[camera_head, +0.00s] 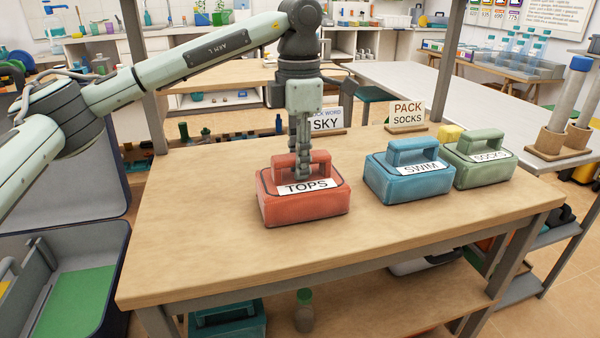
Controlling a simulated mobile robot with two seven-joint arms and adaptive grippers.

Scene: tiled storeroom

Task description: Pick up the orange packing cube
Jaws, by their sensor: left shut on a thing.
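The orange packing cube (330,205) looks red-orange, has a top handle and carries a white TOPS label. It appears to rest upright on the wooden table, left of the other cubes. My left gripper (302,172) points straight down from above and is shut on its handle. The fingers partly hide the handle. A blue cube labelled SWIM (408,185) and a green cube labelled SOCKS (484,170) stand to the right, both with handles. My right gripper is out of view.
The wooden table (190,250) has free room at left and front. A PACK SOCKS sign (407,114) and a SKY sign (326,121) stand behind the cubes. A small yellow thing (451,133) sits behind the SWIM cube. An open case (118,250) lies at left, with a green area inside.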

